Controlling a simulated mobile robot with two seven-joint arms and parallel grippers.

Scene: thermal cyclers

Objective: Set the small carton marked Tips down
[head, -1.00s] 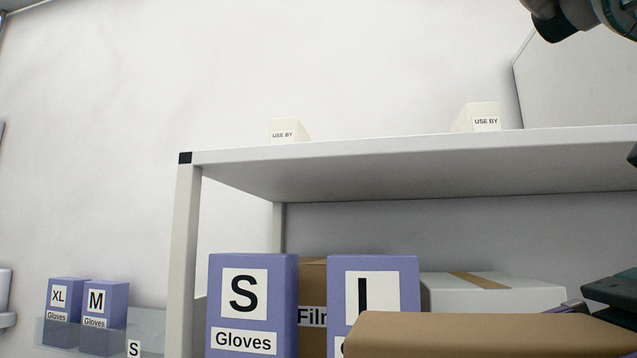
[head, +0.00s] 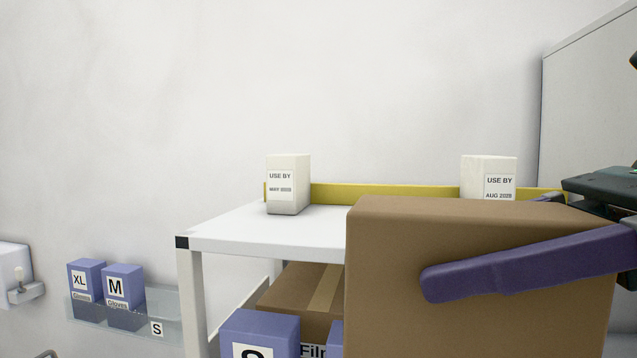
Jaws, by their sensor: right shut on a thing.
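A plain brown carton (head: 400,280) fills the lower right of the head view. No Tips marking shows on the faces I can see. My right gripper (head: 485,245) comes in from the right and is shut on this carton, with one purple finger across its near face and the other mostly hidden behind it. The carton is in front of the white shelf's top board (head: 320,226) and hides its right part. I cannot tell whether it touches the shelf. My left gripper is not in view.
Two white USE BY cartons stand on the top board, one at left (head: 287,188) and one at right (head: 488,178), with bare board between them. A yellow strip (head: 390,191) runs along the back. A taped brown box (head: 300,290) and glove boxes (head: 258,330) sit below.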

